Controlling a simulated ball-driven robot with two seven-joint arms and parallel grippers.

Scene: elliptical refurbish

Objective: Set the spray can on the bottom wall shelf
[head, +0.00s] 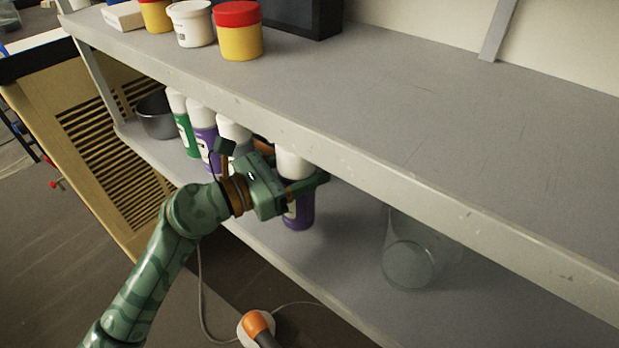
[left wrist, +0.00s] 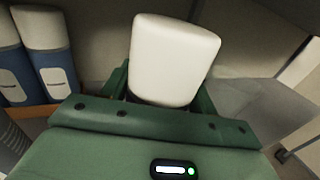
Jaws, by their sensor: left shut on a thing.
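The spray can (head: 299,212) is purple with a white cap. It is upright at the lower shelf (head: 335,262); I cannot tell whether its base touches the surface. My left gripper (head: 305,185) is shut on it, with a finger showing on the right side of the can just below the cap. In the left wrist view the white cap (left wrist: 174,60) stands between the green fingers, and the gripper hides the can's body. My right gripper is in neither view.
Several similar cans (head: 203,140) and a dark metal pot (head: 156,116) stand left on the lower shelf. A clear glass container (head: 408,262) is to the right. The upper shelf's edge (head: 400,178) overhangs. The upper shelf holds tubs (head: 237,32) and a dark box (head: 303,15).

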